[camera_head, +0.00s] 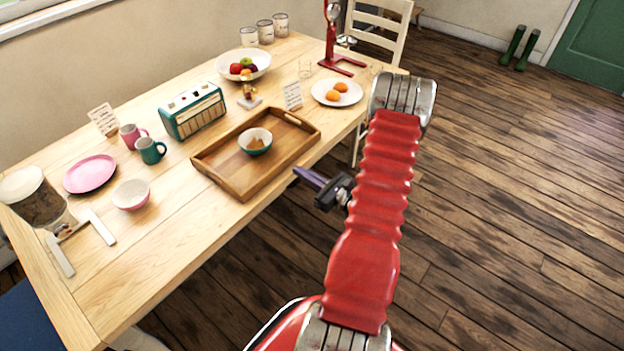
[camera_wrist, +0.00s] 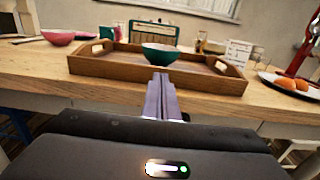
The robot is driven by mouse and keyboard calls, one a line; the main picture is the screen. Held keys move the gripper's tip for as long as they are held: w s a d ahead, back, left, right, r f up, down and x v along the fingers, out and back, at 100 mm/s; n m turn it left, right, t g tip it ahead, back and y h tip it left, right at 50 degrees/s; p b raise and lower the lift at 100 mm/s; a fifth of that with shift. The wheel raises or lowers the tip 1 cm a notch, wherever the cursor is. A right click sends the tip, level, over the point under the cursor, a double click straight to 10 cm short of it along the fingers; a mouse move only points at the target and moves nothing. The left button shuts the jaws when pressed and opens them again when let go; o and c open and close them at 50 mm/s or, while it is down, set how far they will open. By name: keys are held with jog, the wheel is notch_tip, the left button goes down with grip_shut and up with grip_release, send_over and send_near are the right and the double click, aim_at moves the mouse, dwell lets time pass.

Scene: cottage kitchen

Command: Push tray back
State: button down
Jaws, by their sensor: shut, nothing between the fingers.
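The wooden tray (camera_head: 215,161) lies on the table near its front edge, and in the wrist view the tray (camera_wrist: 110,68) is straight ahead. A teal bowl (camera_head: 257,151) with brown contents stands in it; the bowl (camera_wrist: 160,58) also shows in the wrist view. My gripper (camera_head: 298,173) is shut and empty, just off the table's front edge and close to the tray's near side. In the wrist view the closed fingers (camera_wrist: 161,82) point at the middle of the tray's front wall. I cannot tell whether they touch it.
Behind the tray stand a teal radio (camera_head: 193,111), a note card (camera_head: 292,96) and a small brass-coloured item (camera_head: 249,99). A plate of oranges (camera_head: 337,100) is to the right. Mugs (camera_head: 151,150) and a pink bowl (camera_head: 131,195) are to the left. Only a narrow strip of table is free behind the tray.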

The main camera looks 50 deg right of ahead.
aim_at(285, 162)
jog(key=shift+w, duration=2.05)
